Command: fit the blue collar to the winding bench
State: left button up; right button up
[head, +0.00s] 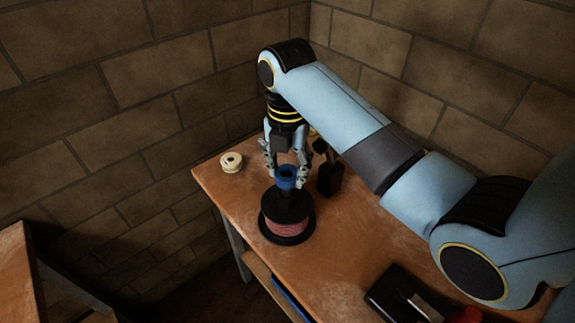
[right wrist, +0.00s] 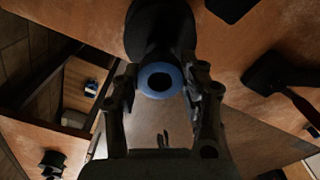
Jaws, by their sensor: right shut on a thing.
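The blue collar (head: 287,178) is a short ring with a dark hole, seen face-on in the right wrist view (right wrist: 160,67). My right gripper (head: 286,181) points down and is shut on it, one finger on each side. Directly below is a black spool stand (head: 287,228) with a reddish winding, near the left end of the brown bench (head: 345,255). The collar appears at the top of the black stand; I cannot tell whether it is seated or just above. The stand's top is partly hidden by the collar and fingers. My left gripper is out of view.
A cream spool (head: 231,162) lies at the bench's back left corner. A black block (head: 329,178) with an upright part stands close right of the gripper. A black device (head: 400,294) and a red thing (head: 465,315) are at the front. Brick walls stand behind.

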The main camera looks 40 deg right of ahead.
aim_at(287, 177)
jog(key=shift+f+b, duration=0.75)
jog(key=shift+f, duration=1.05)
jog(key=o, duration=1.2)
jog(key=shift+o, duration=0.2)
jog(key=shift+r, duration=0.15)
notch_tip(287, 177, up, 7)
jog(key=shift+r, duration=0.15)
